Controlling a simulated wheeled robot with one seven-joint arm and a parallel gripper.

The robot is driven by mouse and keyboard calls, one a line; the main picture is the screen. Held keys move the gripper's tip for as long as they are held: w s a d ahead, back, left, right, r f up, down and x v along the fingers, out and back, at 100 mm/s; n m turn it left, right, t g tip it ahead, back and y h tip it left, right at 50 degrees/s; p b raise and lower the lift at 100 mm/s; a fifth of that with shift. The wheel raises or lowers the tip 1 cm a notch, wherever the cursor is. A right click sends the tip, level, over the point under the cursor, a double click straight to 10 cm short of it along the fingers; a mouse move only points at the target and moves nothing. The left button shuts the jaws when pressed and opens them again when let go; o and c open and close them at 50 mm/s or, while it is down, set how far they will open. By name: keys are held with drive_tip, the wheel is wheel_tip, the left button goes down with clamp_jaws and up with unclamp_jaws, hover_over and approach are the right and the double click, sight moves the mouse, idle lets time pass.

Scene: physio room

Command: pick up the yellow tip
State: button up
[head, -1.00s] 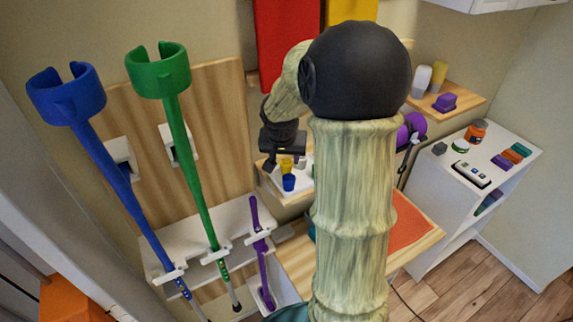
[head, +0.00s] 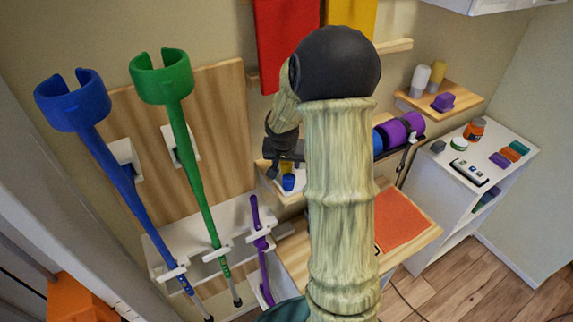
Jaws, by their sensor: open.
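The yellow tip (head: 287,167) is small and partly covered by my dark gripper (head: 284,164). A blue tip (head: 288,182) is directly in front of it, on a small white tray (head: 305,185) on a wooden wall shelf. My gripper is open and points down at the yellow tip. One finger shows left of the tip; the other finger is hard to make out. I cannot tell whether the fingers touch the tip.
Blue (head: 120,185) and green (head: 185,150) crutches and a purple cane (head: 262,250) stand in a white rack at left. Purple and blue rolls (head: 392,133) are right of my arm. An orange mat (head: 402,220) lies below. A white cabinet (head: 430,190) stands at right.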

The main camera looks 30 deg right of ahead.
sight(287, 163)
drive_tip(key=c, duration=0.8)
drive_tip(key=shift+o, duration=0.2)
drive_tip(key=shift+r, duration=0.1)
wheel_tip(287, 163, up, 10)
drive_tip(key=b, duration=0.1)
drive_tip(key=shift+b, duration=0.35)
drive_tip(key=o, duration=0.4)
drive_tip(key=c, duration=0.5)
drive_tip(key=shift+d, duration=0.1)
